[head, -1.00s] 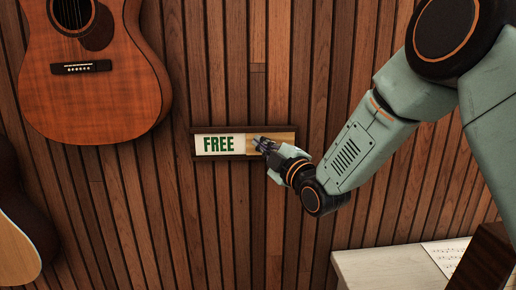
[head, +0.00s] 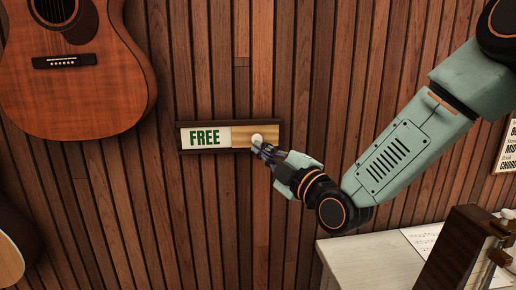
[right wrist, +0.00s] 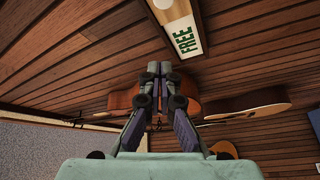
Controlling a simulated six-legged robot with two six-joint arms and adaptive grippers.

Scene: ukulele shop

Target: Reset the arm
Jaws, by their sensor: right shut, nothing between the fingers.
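My right gripper (head: 262,150) is shut and empty, close to the wooden wall. Its tips are just below and right of a round pale knob (head: 257,139) on the sliding sign. The sign's white plate (head: 205,138) reads FREE in green, with a bare wooden strip to its right. In the right wrist view the shut fingertips (right wrist: 160,68) point up toward the sign, whose FREE plate (right wrist: 183,38) lies beyond and right of them. I cannot tell whether the tips touch the sign. My left gripper is not in view.
A brown guitar (head: 75,95) hangs on the wall at upper left, and another guitar (head: 10,262) is at lower left. A pale table (head: 365,265) with a sheet of paper (head: 422,240) and a dark wooden object (head: 455,250) stands at lower right.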

